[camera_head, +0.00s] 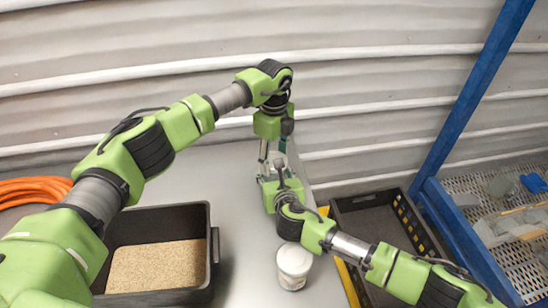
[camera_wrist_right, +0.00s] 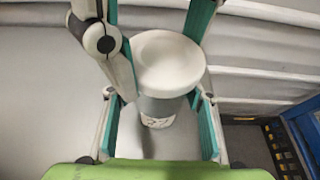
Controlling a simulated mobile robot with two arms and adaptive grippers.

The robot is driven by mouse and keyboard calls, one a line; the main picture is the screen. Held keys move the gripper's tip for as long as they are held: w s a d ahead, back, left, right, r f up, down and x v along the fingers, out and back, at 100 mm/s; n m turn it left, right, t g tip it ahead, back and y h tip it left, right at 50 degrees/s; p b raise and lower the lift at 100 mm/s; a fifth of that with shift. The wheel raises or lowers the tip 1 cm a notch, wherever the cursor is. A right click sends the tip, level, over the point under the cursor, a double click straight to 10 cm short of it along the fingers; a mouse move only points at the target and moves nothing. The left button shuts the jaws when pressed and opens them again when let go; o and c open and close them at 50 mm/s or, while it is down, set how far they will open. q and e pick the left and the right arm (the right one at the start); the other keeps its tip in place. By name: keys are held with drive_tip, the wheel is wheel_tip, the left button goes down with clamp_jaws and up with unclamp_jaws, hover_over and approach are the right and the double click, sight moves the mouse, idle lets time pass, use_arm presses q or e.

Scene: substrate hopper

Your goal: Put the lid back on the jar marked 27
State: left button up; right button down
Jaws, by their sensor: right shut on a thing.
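The jar marked 27 (camera_wrist_right: 158,122) stands upright between the teal pads of my right gripper (camera_wrist_right: 160,108) in the right wrist view; the right gripper is shut on its body. A round white lid (camera_wrist_right: 168,62) is directly above the jar's body; I cannot tell if it is seated or slightly raised. My left gripper (camera_head: 274,153) points down from above in the head view. In the wrist view its fingers flank the lid, but whether they press on it is unclear. In the head view the grippers hide the marked jar.
Another white-lidded jar (camera_head: 294,262) stands closer on the metal table (camera_head: 240,185). A black bin (camera_head: 205,262) of pale granules is at left, an orange hose (camera_head: 35,188) behind it. A dark crate (camera_head: 375,205) and blue frame (camera_head: 470,95) are at right.

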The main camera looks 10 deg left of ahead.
use_arm(q)
drive_tip(key=m, duration=1.5)
drive_tip(key=shift+m, duration=0.3)
drive_tip(key=m, duration=0.6)
drive_tip(key=shift+m, duration=0.4)
drive_tip(key=m, duration=0.8)
drive_tip(key=shift+f, duration=0.1)
drive_tip(key=o, duration=1.3)
drive_tip(key=shift+o, duration=0.2)
